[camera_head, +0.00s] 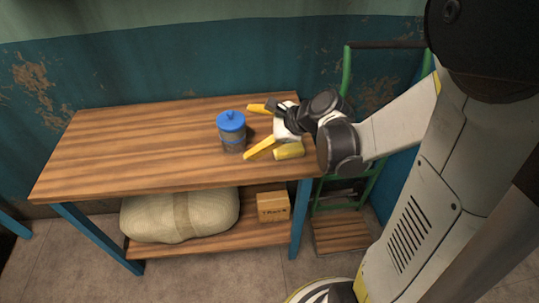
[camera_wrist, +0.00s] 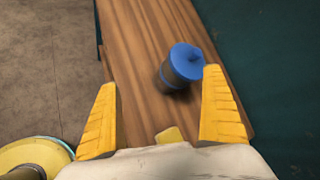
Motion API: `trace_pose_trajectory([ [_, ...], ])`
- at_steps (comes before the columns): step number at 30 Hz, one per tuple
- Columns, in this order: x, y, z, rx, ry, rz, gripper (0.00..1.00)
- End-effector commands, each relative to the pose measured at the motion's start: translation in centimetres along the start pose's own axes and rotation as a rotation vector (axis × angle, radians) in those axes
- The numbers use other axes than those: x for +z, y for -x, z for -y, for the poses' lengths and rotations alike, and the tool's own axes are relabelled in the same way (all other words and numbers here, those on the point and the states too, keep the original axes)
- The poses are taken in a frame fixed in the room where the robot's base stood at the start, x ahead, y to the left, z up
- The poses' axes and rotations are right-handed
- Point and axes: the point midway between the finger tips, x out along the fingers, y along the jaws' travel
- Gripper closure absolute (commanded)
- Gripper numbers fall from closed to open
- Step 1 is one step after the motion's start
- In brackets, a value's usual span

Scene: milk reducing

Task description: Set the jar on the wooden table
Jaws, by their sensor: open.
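The jar (camera_head: 232,134) has a blue lid with a small knob and a dark body. It stands upright on the wooden table (camera_head: 140,140), right of the middle of the top. It also shows in the wrist view (camera_wrist: 181,66), beyond the fingers and nearer the right one. My gripper (camera_head: 254,131) has yellow fingers spread apart, to the right of the jar and close above the table top. In the wrist view my gripper (camera_wrist: 160,110) is open, with nothing between its fingertips. The jar appears apart from the fingers.
A pale sack (camera_head: 180,214) and a small cardboard box (camera_head: 273,206) lie on the lower shelf. A green hand truck (camera_head: 345,80) stands right of the table. The wall (camera_head: 150,65) runs behind it. The left half of the table top is clear.

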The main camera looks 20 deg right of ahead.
Motion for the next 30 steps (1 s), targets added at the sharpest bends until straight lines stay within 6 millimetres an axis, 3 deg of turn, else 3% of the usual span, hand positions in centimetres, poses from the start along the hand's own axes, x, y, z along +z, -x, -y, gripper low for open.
trace_pose_trajectory([
  [1, 1.4, 1.0, -1.2, 0.032, 0.165, -0.044, 0.04],
  [6, 3.8, 4.8, -4.8, 0.157, 0.774, -0.182, 0.04],
  [12, 4.7, 9.8, -8.5, 0.334, 1.455, -0.288, 0.04],
  [15, 4.6, 11.7, -9.6, 0.409, 1.707, -0.317, 0.04],
  [21, 4.3, 13.5, -10.5, 0.489, 1.948, -0.342, 0.04],
  [30, 4.3, 13.6, -10.4, 0.496, 1.965, -0.344, 0.04],
])
